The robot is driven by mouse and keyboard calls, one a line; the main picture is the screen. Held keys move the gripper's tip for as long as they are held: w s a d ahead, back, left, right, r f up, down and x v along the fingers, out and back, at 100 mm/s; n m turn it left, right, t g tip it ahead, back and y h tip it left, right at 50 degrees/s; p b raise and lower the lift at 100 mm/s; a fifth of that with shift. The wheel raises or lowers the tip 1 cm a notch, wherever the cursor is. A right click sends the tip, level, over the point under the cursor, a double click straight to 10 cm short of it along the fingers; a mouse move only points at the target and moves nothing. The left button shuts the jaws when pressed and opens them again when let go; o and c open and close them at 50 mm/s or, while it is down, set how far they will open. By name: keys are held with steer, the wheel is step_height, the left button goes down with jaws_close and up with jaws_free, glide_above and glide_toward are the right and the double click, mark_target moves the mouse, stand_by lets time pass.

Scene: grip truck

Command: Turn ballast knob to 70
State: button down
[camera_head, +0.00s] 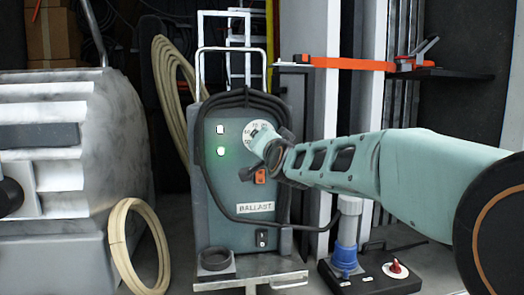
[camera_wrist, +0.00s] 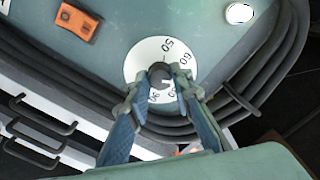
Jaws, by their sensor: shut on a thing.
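The ballast unit (camera_head: 227,184) is a grey-green box with a BALLAST label (camera_head: 254,207) low on its front. Its knob dial is a white disc (camera_head: 258,126) with printed numbers, partly hidden by my gripper in the head view. In the wrist view the dial (camera_wrist: 143,58) shows 50 and 60 on its upper right, and the dark knob (camera_wrist: 159,72) sits at its centre. My gripper (camera_wrist: 160,84) is shut on the knob, with one finger on each side. I cannot tell clearly which number the knob points to.
An orange switch (camera_wrist: 77,22) and a white lamp (camera_wrist: 239,14) are on the same panel. Dark cable (camera_head: 200,130) loops around the unit. A hose coil (camera_head: 138,245) and a large grey machine (camera_head: 75,160) stand to the left. A black box (camera_head: 372,283) stands at lower right.

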steer(key=shift+r+m+b, duration=0.1)
steer(key=shift+m+b, duration=0.3)
steer(key=shift+m, duration=0.2)
steer(key=c, duration=1.7)
jaws_free()
steer(key=shift+p, duration=0.4)
